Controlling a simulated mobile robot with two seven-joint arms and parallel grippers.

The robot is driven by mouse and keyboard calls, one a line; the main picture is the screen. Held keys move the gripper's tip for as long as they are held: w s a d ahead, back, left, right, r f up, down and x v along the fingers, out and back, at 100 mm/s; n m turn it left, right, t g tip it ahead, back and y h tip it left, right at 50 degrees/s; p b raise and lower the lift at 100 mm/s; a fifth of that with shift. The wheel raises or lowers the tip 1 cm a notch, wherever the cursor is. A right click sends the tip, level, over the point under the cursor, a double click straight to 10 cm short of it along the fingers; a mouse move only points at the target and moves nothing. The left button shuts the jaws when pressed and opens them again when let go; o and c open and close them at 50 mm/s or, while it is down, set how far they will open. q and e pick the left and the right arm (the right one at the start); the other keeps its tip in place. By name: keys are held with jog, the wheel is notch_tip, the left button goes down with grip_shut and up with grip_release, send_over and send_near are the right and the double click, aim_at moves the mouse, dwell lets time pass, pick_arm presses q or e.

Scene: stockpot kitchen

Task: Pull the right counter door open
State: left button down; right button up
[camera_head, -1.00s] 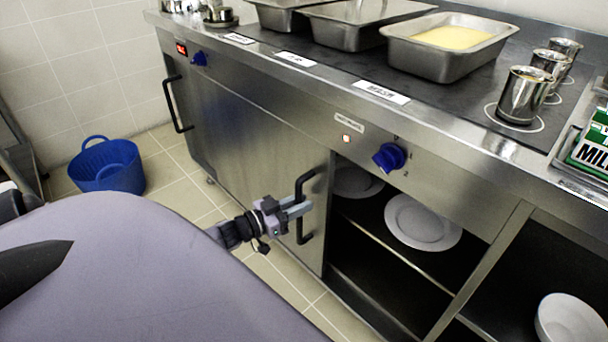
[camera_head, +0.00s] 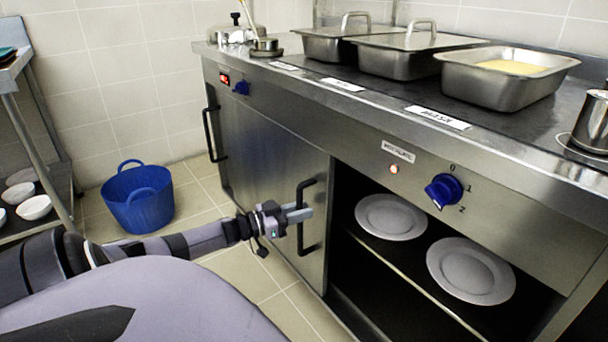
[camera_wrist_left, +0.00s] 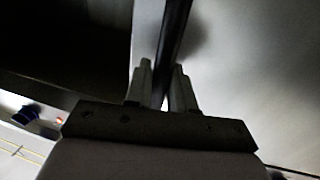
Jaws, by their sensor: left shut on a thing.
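The right counter door (camera_head: 270,175) is a flat steel panel with a dark vertical bar handle (camera_head: 303,240) near its right edge. To the right of that edge the counter is open and shows a dark shelf. My left gripper (camera_head: 298,213) is shut on this handle, reaching in from the left. In the left wrist view the dark handle bar (camera_wrist_left: 176,35) passes between the two fingers of my left gripper (camera_wrist_left: 161,82), with the steel panel to its right. My right gripper is not in view.
Two white plates (camera_head: 391,217) lie on the shelf inside. A blue knob (camera_head: 444,191) sits on the front panel above. Another dark handle (camera_head: 210,135) is farther left. A blue basket (camera_head: 138,197) stands on the tiled floor. Steel pans (camera_head: 505,78) stand on the counter.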

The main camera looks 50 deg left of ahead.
pick_arm(q)
jog(key=c, duration=1.1)
grip_release()
jog(key=shift+s, duration=0.1)
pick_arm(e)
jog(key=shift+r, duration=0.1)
pick_arm(q)
jog(key=shift+p+v, duration=1.4)
jog(key=shift+v, duration=2.15)
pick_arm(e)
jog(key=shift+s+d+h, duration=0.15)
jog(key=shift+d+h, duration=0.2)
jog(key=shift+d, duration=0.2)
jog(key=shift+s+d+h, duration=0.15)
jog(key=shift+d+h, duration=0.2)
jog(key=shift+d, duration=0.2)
